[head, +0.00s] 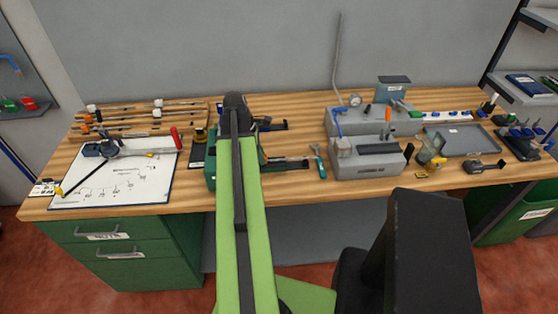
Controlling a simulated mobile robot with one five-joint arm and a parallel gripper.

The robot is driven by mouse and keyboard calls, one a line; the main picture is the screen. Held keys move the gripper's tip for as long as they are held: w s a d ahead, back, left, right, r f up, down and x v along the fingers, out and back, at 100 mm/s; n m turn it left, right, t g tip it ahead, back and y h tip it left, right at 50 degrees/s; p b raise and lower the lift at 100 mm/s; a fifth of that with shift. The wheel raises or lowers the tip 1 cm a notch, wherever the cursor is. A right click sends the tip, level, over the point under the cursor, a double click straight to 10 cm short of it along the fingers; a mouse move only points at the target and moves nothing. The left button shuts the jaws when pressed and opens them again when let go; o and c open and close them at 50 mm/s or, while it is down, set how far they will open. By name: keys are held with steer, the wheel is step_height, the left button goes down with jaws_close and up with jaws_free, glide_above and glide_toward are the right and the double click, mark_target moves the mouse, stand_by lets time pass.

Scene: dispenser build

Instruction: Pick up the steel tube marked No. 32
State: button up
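Several thin tubes or rods (120,127) lie side by side in a rack at the back left of the wooden workbench, with white and orange parts at their left ends. Their markings are too small to read, so I cannot tell which one is No. 32. My light green arm rises from the bottom middle across the bench, and its dark upper end stands right of the tubes, apart from them in the picture. No gripper fingers show; they are hidden or out of frame.
A white chart board (120,187) with a measuring tool lies in front of the tubes. A green device (210,172) is partly behind my arm. Grey machines (368,165), a grey tray (455,141) and small tools fill the right. Drawers (120,255) are below left.

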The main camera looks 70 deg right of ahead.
jaws_close()
steer(key=shift+r+p, duration=3.5)
steer(key=shift+r, duration=0.1)
